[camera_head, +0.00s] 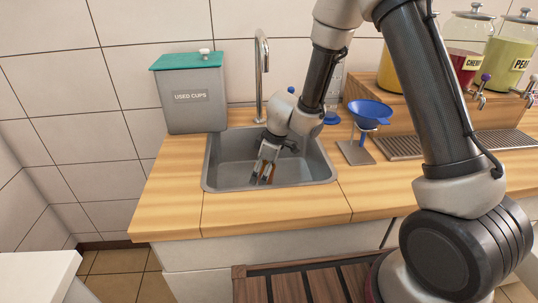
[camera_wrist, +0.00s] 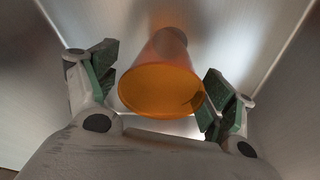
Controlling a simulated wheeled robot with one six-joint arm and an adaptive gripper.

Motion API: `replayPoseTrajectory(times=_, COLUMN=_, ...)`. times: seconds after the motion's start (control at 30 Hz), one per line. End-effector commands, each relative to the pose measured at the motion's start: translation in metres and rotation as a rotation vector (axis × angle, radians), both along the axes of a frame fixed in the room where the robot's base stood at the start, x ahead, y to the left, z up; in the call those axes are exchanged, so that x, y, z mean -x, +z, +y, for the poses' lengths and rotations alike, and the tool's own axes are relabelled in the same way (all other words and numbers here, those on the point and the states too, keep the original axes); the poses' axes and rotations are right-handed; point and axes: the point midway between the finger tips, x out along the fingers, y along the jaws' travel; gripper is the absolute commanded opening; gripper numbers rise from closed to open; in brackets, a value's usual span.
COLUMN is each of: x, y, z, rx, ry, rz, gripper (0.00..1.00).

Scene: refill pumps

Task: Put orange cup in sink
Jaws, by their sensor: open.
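My gripper is open. In the head view my gripper (camera_head: 265,176) reaches down into the grey sink (camera_head: 222,172), near the basin floor. Only a small orange bit of the cup (camera_head: 268,172) shows there, between the fingers. Most of the cup is hidden by my gripper in that view.
A tall faucet (camera_head: 261,75) stands behind the sink. A grey used-cups bin (camera_head: 192,112) with a green lid is at the left. A blue funnel (camera_head: 370,113) on a stand, a drip tray (camera_head: 400,147) and juice dispensers (camera_head: 510,52) are at the right. The front counter (camera_head: 270,213) is clear.

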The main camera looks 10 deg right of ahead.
Motion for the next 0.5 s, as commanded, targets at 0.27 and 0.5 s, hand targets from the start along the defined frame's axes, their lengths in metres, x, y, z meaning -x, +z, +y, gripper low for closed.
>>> replayPoseTrajectory(times=0.27, x=0.003, y=0.047, z=-0.013, rx=-0.001, ry=-0.002, rz=-0.006, gripper=0.83)
replayPoseTrajectory(times=0.5, x=0.009, y=0.089, z=-0.024, rx=0.002, ry=-0.001, rz=-0.004, gripper=0.83)
